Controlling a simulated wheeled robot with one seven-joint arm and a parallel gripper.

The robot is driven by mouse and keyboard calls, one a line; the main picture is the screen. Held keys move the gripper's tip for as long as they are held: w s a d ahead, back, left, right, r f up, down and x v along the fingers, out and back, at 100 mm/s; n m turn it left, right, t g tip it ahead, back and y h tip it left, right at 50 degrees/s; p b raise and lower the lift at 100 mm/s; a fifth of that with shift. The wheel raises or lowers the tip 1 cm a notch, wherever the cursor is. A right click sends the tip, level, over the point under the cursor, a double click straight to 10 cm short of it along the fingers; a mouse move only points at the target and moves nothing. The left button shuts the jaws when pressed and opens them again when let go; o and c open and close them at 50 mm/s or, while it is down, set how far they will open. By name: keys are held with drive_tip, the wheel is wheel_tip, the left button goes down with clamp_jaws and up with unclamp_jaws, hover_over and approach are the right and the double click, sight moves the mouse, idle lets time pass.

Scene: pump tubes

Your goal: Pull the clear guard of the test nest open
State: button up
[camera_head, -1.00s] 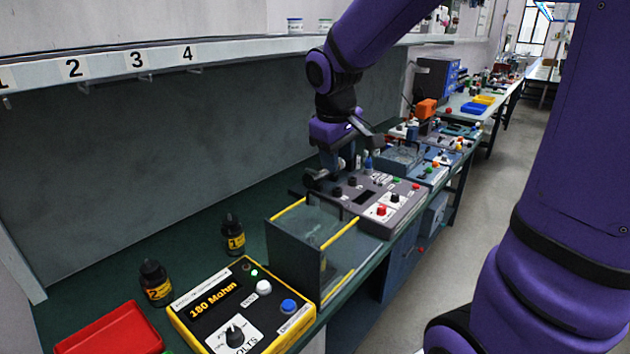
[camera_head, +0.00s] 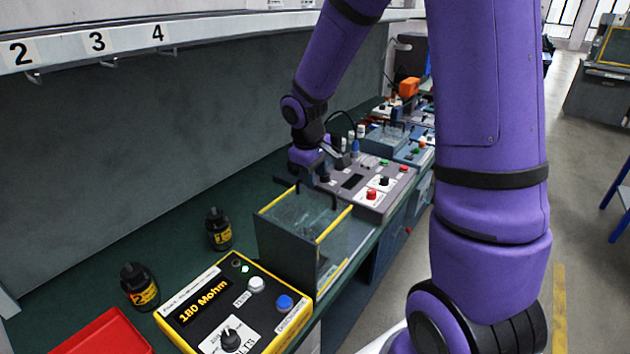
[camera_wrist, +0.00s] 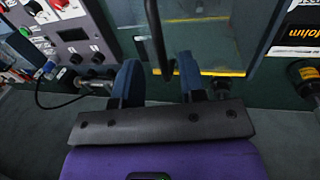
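The test nest (camera_head: 283,254) is a grey box on the green bench with a clear guard (camera_head: 305,212) edged in yellow. The guard appears closed over it. In the wrist view the clear guard (camera_wrist: 222,40) fills the upper middle and right. A dark bar handle (camera_wrist: 153,38) stands in front of it. My gripper (camera_head: 318,186) is at the far side of the nest, low over the bench. In the wrist view my gripper (camera_wrist: 158,82) has its two blue fingers apart, with nothing between the tips. The bar lies just ahead of the gap; contact cannot be seen.
A grey control panel (camera_head: 392,190) with knobs lies just beyond the nest. A yellow meter (camera_head: 215,297) reading 180 Mohm stands in front of it. Two dark bottles (camera_head: 219,232) and a red tray (camera_head: 95,335) are to the left. A shelf (camera_head: 200,35) runs above the bench.

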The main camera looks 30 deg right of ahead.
drive_tip(key=shift+w+d+f, duration=0.1)
drive_tip(key=shift+d+f, duration=0.1)
drive_tip(key=shift+f, duration=1)
drive_tip(key=shift+c, duration=0.5)
clamp_jaws()
drive_tip(key=w+d, duration=0.3)
drive_tip(key=d, duration=0.4)
drive_tip(key=w+d, duration=0.3)
drive_tip(key=d, duration=0.5)
drive_tip(key=shift+w+d, duration=0.15)
drive_tip(key=shift+o, duration=0.5)
unclamp_jaws()
wheel_tip(320, 180, up, 11)
drive_tip(key=a, duration=0.2)
drive_tip(key=shift+s+f, duration=0.2)
drive_tip(key=shift+s, duration=0.25)
